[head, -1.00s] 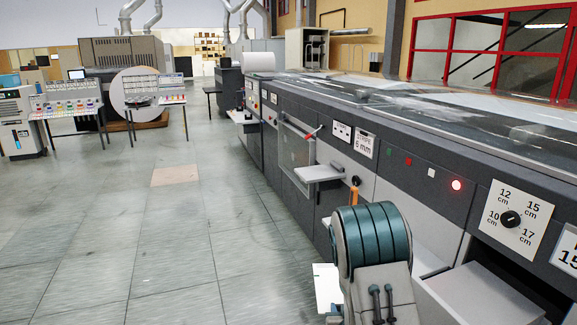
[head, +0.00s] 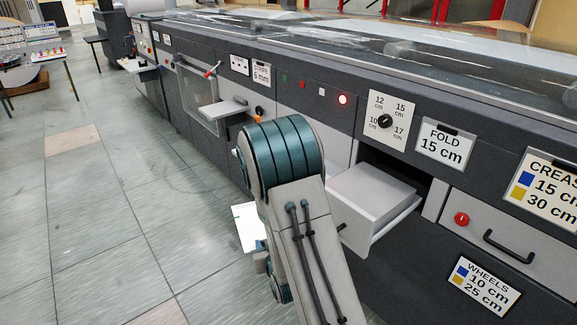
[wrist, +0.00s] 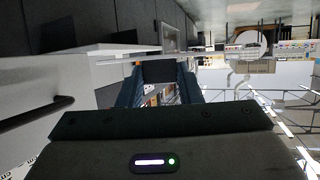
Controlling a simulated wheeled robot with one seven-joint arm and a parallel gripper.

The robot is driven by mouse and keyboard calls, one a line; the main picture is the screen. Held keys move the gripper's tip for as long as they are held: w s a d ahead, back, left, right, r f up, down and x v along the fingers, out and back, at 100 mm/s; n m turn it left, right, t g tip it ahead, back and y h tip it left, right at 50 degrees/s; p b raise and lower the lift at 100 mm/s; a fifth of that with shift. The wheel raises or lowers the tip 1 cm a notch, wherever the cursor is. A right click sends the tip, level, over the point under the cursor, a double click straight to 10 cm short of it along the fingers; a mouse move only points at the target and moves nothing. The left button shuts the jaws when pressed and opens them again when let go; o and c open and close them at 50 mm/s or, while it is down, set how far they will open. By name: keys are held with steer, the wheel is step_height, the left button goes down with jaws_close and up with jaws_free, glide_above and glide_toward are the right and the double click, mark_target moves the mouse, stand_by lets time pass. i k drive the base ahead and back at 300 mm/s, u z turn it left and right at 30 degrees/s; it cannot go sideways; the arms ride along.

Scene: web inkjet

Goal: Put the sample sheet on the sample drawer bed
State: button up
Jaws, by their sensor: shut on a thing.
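In the head view the white sample sheet (head: 247,228) shows to the left of my arm. The rest of it is hidden behind the arm. My gripper lies behind my arm links there. In the wrist view my gripper (wrist: 165,68) shows its two dark fingers, shut on the sheet, which is hard to make out edge-on. The open drawer with a flat light-grey bed (head: 375,192), which looks like the sample drawer, sticks out of the machine to the right of my arm. The sheet is apart from this bed, to its left.
The long dark machine front (head: 320,130) runs along the right. A small grey shelf (head: 222,108) juts from it farther back. A closed drawer with a black handle (head: 508,246) is right of the open one. The tiled floor (head: 110,210) at left is clear.

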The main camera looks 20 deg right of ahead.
mark_target(365, 189)
steer(key=z, duration=0.25)
steer(key=k, duration=0.15)
steer(key=u, duration=1)
steer(key=i, duration=1.3)
steer(key=z, duration=0.9)
steer(key=i, duration=0.5)
steer(key=u, duration=0.1)
